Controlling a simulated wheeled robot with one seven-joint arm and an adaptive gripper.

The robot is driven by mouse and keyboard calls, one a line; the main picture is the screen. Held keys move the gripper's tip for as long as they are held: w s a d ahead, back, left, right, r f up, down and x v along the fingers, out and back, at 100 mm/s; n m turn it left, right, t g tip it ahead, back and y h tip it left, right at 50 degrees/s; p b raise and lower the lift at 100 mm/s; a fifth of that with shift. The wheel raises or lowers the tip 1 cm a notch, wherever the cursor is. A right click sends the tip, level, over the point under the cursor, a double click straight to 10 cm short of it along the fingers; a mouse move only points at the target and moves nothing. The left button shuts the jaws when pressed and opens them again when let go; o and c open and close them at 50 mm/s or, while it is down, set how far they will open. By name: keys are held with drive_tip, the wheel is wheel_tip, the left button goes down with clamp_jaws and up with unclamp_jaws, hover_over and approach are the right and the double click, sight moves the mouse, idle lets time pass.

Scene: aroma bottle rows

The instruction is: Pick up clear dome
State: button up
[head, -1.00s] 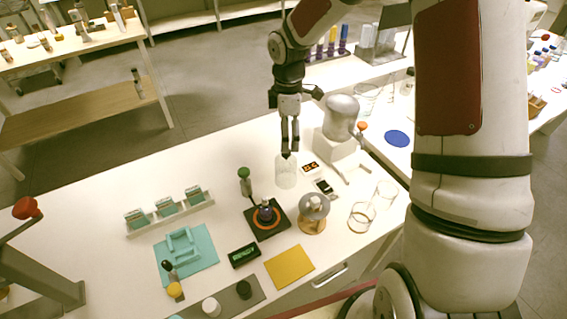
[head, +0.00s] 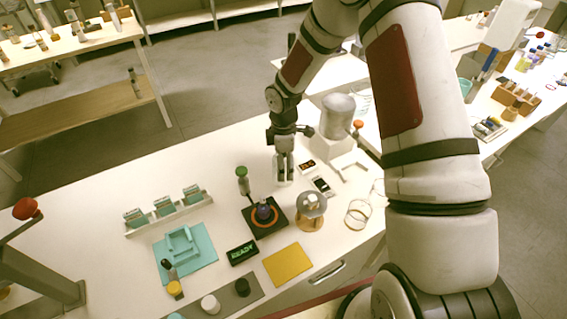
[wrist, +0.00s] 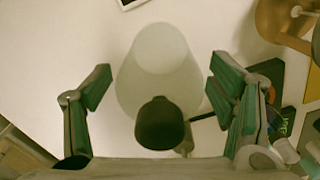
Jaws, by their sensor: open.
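The clear dome (wrist: 160,75) is a pale, see-through upright shape on the white table. In the wrist view it lies ahead of and between my fingers, with a visible gap on both sides. In the head view my gripper (head: 284,178) is down at the dome's place and mostly hides it. My gripper also shows in the wrist view (wrist: 160,95), its fingers spread, open and empty. A dark round cap (wrist: 160,123) covers the near lower part of the dome in the wrist view.
A wooden stand (head: 310,222) is to the lower right, a small dark device (head: 322,186) to the right, and a grey-hooded instrument (head: 338,115) behind.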

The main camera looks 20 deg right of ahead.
drive_tip(key=c, duration=1.3)
drive_tip(key=shift+o, duration=0.2)
drive_tip(key=shift+r, duration=0.15)
